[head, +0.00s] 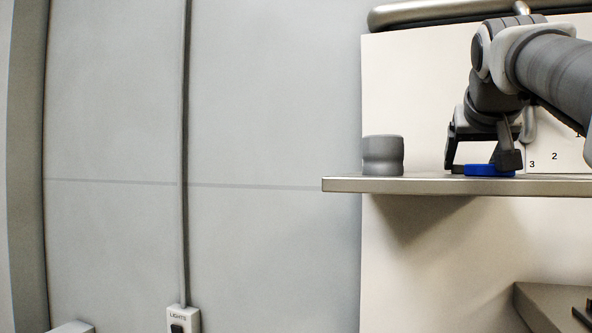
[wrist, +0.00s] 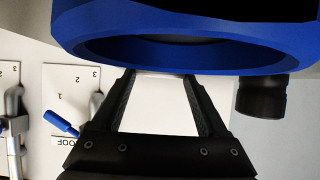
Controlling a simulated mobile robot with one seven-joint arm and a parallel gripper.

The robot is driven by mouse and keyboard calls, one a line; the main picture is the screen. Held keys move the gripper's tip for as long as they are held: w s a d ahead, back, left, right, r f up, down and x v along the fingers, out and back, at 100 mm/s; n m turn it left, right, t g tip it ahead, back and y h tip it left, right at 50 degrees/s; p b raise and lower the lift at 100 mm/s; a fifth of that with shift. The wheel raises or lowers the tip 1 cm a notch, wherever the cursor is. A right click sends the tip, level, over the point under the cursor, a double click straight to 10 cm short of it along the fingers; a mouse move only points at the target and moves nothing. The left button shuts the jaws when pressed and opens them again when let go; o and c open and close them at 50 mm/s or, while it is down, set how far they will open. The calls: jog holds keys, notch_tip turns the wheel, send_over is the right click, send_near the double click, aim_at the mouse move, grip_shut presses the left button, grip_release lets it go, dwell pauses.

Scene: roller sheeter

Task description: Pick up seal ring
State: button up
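The seal ring, which I take to be the blue ring (head: 490,170), lies on the metal shelf (head: 400,185). In the wrist view the blue ring (wrist: 180,58) is large across the top, with a dark opening and its upper part cut off by the frame. My gripper (head: 480,164) points down at the shelf with its fingers apart, and one finger partly hides the ring. In the wrist view my gripper (wrist: 162,76) is open, with its fingertips at the ring's lower edge. Whether they touch it, I cannot tell.
A grey cylinder (head: 382,155) stands on the shelf left of my gripper; it shows dark in the wrist view (wrist: 262,96). Behind is a pale panel with numbers and a lever with a blue handle (wrist: 62,123). The shelf ends at the left, beyond the cylinder.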

jog(key=c, duration=0.7)
jog(key=shift+r, duration=0.15)
jog(key=shift+r+p, duration=1.05)
jog(key=shift+r, duration=3.75)
